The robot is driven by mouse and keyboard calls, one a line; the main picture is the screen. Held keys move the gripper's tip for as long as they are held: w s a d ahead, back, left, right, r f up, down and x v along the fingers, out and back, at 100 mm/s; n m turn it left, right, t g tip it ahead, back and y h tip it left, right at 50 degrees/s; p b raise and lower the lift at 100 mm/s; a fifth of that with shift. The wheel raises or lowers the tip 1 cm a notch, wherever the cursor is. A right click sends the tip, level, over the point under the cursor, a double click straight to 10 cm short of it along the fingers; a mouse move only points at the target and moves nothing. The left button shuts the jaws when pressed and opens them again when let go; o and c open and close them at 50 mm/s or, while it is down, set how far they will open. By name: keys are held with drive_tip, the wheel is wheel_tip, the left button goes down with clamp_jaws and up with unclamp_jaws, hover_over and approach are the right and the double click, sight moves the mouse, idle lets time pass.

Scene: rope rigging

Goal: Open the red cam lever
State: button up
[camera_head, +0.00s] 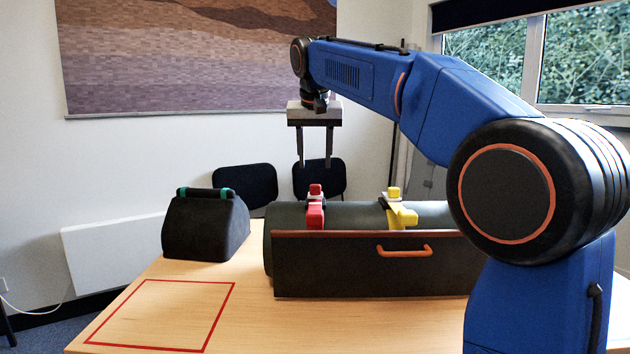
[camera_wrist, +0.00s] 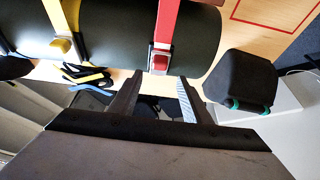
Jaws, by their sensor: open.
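The red cam lever (camera_head: 315,215) sits on top of a dark green cylinder (camera_head: 352,214), toward its left end. In the wrist view the red lever (camera_wrist: 168,25) lies along a red band, with a red button-like end (camera_wrist: 160,62) by a metal buckle. My gripper (camera_head: 315,165) points down, open and empty, above the red lever and apart from it. In the wrist view the two fingers of my gripper (camera_wrist: 157,98) reach toward the buckle, with the red end just beyond them. A yellow cam lever (camera_head: 402,215) sits on the same cylinder to the right.
A dark panel (camera_head: 340,270) with an orange handle (camera_head: 405,251) stands in front of the cylinder. A black bag-like block (camera_head: 205,230) with green bands is at left. A red square outline (camera_head: 165,312) marks clear table. Yellow, black and blue straps (camera_wrist: 88,75) lie behind the cylinder.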

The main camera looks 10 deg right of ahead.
sight(315, 190)
drive_tip(key=x, duration=0.7)
drive_tip(key=shift+w+f, duration=0.1)
drive_tip(key=shift+f, duration=0.05)
clamp_jaws()
